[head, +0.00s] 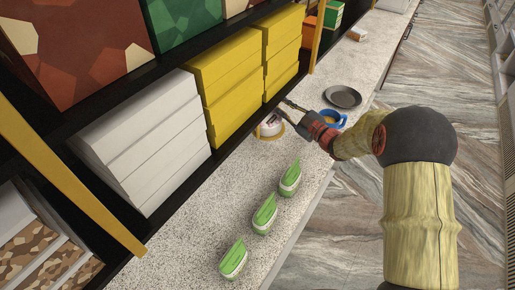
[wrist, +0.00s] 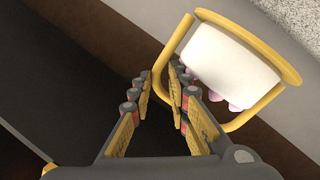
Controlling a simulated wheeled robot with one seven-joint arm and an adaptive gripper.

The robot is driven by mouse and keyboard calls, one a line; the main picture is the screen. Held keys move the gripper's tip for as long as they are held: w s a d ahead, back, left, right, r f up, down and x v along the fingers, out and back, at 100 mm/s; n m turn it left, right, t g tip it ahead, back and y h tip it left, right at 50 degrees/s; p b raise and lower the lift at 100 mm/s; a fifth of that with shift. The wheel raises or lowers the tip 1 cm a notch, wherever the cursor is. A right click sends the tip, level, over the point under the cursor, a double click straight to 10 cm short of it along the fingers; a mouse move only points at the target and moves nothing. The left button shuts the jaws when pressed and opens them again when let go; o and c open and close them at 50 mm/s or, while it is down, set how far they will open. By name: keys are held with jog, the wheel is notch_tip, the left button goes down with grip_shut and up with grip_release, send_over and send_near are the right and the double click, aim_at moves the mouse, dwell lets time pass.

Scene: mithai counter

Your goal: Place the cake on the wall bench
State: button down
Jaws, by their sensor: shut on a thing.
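The cake (wrist: 232,60) is white with pink bits on its top, on a yellow round base with a yellow handle (wrist: 160,66) arching over it. In the head view the cake (head: 270,126) shows small beside the yellow boxes, partly behind my gripper (head: 287,108). In the wrist view my gripper (wrist: 160,82) is shut on the handle, and the cake hangs to the right of the fingers, looking tilted from here. I cannot tell whether its base touches the speckled counter (head: 190,235). I cannot surely make out the wall bench.
Several green-topped tubs (head: 264,214) stand along the counter. A blue mug (head: 332,118) and a dark plate (head: 343,96) are near my wrist. Shelves hold white boxes (head: 145,140) and yellow boxes (head: 225,85). Stone floor (head: 440,70) lies open to the right.

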notch_tip(320, 180, down, 10)
jog(key=shift+r+b, duration=0.1)
jog(key=shift+b, duration=1.1)
jog(key=c, duration=1.7)
grip_release()
jog(key=shift+s+d, duration=0.1)
